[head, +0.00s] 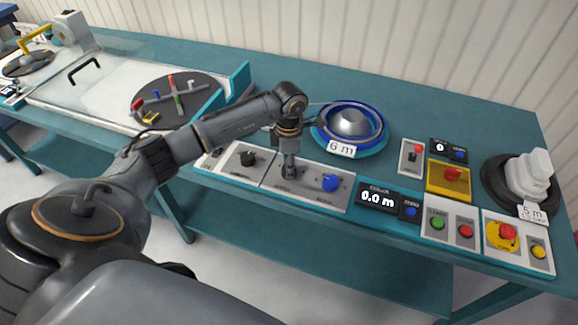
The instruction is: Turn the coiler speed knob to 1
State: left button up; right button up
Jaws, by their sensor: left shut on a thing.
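My left gripper (289,170) points straight down at the light grey control panel (313,197) on the front edge of the bench. It is shut on a dark knob there, which the fingers mostly hide. The knob's scale and pointer are too small and covered to read. A blue knob (330,183) sits on the same panel just to the right. A black knob (248,158) stands on the neighbouring panel to the left. My right gripper is out of view.
A counter display (377,197) reads 0.0 m. A blue cable coil (376,117) with a "6 m" tag lies behind the gripper. Push buttons and an emergency stop (507,231) stand to the right, with a black reel (495,183). A dark turntable (177,96) is at left.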

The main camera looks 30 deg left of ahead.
pick_arm(q)
jog(key=n+b, duration=0.1)
jog(key=n, duration=0.5)
jog(key=shift+n, duration=0.3)
dwell(0.4)
jog(key=o, duration=1.2)
jog(key=shift+c, duration=0.2)
notch_tip(320, 180, up, 12)
